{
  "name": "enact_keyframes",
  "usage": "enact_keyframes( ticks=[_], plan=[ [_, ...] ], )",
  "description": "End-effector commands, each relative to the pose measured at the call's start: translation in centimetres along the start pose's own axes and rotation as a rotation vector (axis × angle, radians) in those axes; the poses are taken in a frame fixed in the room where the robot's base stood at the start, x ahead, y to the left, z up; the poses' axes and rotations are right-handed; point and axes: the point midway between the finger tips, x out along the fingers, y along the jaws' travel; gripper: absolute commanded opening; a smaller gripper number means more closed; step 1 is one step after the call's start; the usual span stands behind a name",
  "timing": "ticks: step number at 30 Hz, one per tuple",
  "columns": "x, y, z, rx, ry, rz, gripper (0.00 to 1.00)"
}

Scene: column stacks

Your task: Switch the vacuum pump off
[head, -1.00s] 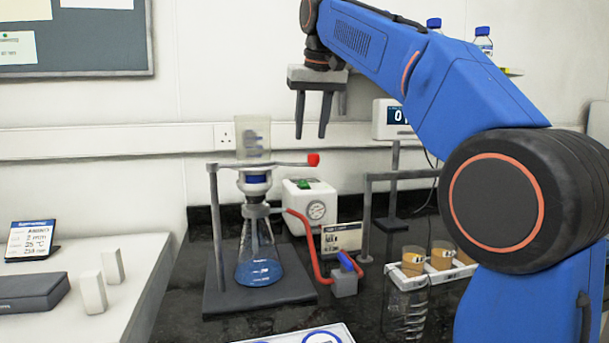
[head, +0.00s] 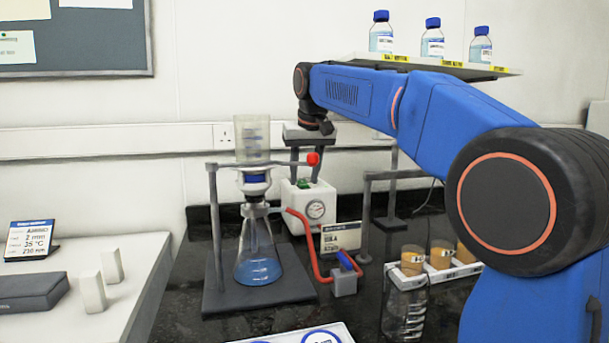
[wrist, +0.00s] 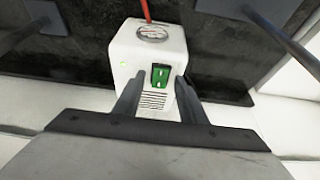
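The vacuum pump (head: 313,208) is a white box with a round gauge on its front and a red hose, standing at the back of the dark bench. In the wrist view the two fingers of my gripper (wrist: 158,88) lie on either side of the switch. I cannot tell whether a fingertip touches the pump.
A filter flask (head: 258,262) with blue liquid stands on a dark stand left of the pump, its clamp rod with a red knob close to my gripper. A valve block (head: 344,282) and sign (head: 341,238) are in front. A bottle shelf (head: 440,66) hangs above my arm.

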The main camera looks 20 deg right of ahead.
Motion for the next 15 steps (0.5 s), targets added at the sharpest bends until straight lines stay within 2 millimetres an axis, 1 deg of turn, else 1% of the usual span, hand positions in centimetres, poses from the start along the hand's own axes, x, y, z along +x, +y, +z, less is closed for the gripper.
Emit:
enact_keyframes(
  ticks=[7, 8, 9, 11, 12, 13, 15],
  plan=[
    [0.08, 0.00, -0.01, 0.000, 0.001, 0.000, 0.38],
    [0.08, 0.00, -0.01, 0.000, 0.000, 0.000, 0.35],
    [0.08, 0.00, -0.01, 0.000, 0.000, 0.000, 0.26],
    [0.07, 0.00, -0.01, 0.000, 0.000, 0.000, 0.11],
    [0.07, 0.00, -0.01, 0.000, 0.000, 0.000, 0.02],
    [0.07, 0.00, -0.01, 0.000, 0.000, 0.000, 0.00],
    [0.06, 0.00, -0.01, 0.000, 0.000, 0.000, 0.00]
  ],
)
